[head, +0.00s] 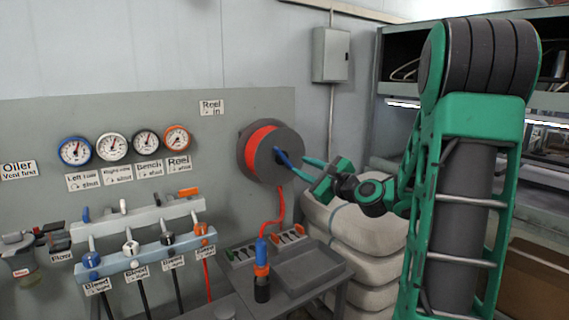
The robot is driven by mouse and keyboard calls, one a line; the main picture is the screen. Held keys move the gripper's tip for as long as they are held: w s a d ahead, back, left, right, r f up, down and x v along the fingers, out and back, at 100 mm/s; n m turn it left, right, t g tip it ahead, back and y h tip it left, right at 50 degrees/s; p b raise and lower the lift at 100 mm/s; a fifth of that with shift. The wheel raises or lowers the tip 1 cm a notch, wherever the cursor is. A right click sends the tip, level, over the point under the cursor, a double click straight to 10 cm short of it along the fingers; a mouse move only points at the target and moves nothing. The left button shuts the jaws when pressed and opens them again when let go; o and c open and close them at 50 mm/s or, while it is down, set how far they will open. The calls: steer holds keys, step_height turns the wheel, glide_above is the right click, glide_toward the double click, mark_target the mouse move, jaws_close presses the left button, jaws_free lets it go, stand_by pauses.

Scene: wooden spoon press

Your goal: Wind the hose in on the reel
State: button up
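The reel (288,138) is a dark grey drum on the grey wall panel, with red-orange hose (262,140) wound on it. A length of hose hangs from it to a blue, orange and black end piece (262,268) standing upright at the small grey bench. A blue crank handle (283,158) sticks out from the reel's face. My gripper (299,165) reaches in from the right, with its green fingers spread apart and their tips close to the handle's outer end. I cannot tell whether they touch it.
White stacked sacks (355,230) stand below my gripper. A grey bench with a tray (310,272) stands in front of the panel. Gauges (113,147) and valve rails (140,256) with levers are on the left. A grey box (330,54) hangs above right.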

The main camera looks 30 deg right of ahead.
mark_target(286, 159)
steer(key=w, duration=0.9)
steer(key=shift+w+a, duration=0.25)
steer(key=shift+c, duration=0.6)
jaws_close()
